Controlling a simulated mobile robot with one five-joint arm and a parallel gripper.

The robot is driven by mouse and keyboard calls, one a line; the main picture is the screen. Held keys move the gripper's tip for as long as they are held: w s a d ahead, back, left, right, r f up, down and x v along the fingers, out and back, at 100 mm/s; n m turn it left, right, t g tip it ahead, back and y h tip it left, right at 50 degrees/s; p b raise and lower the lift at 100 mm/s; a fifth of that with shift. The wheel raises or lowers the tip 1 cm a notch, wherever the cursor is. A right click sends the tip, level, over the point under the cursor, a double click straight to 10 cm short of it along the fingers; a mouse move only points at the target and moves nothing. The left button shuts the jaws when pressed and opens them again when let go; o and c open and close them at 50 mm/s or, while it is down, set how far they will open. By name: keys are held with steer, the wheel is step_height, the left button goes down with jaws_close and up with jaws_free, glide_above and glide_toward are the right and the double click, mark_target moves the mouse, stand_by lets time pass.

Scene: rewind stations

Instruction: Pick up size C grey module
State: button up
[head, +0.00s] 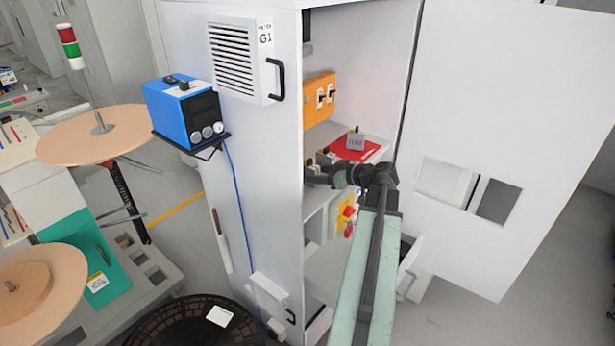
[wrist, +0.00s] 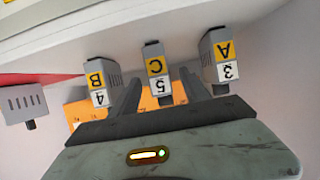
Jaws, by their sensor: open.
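The size C grey module (wrist: 153,52) is in the middle of the wrist view, with a yellow C label and a white 5 label, both upside down. My gripper (wrist: 160,80) is open. Its two dark fingers point at this module, one to each side of it; I cannot tell whether they touch it. A grey module marked B and 4 (wrist: 95,74) is to the left and one marked A and 3 (wrist: 218,48) to the right. In the head view my gripper (head: 313,172) is inside the cabinet at shelf height, its fingertips partly hidden.
Another grey module (head: 355,141) sits on a red mat (head: 368,153) on the shelf, close to my arm. An orange switch panel (head: 319,98) is above. The cabinet's side wall (head: 262,165) is at left, and its open door (head: 510,120) at right.

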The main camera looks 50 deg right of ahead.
mark_target(311, 162)
steer(key=b+x, duration=0.2)
steer(key=x, duration=0.3)
steer(key=shift+f, duration=0.1)
jaws_close()
steer(key=shift+r+p, duration=0.65)
steer(key=shift+r, duration=0.05)
step_height(311, 162, up, 3)
steer(key=p, duration=0.3)
steer(key=shift+r, duration=0.1)
steer(key=s+d, duration=0.1)
steer(key=s, duration=1.5)
steer(key=shift+d+r+p, duration=0.2)
steer(key=shift+r+p, duration=0.1)
steer(key=shift+p, duration=0.1)
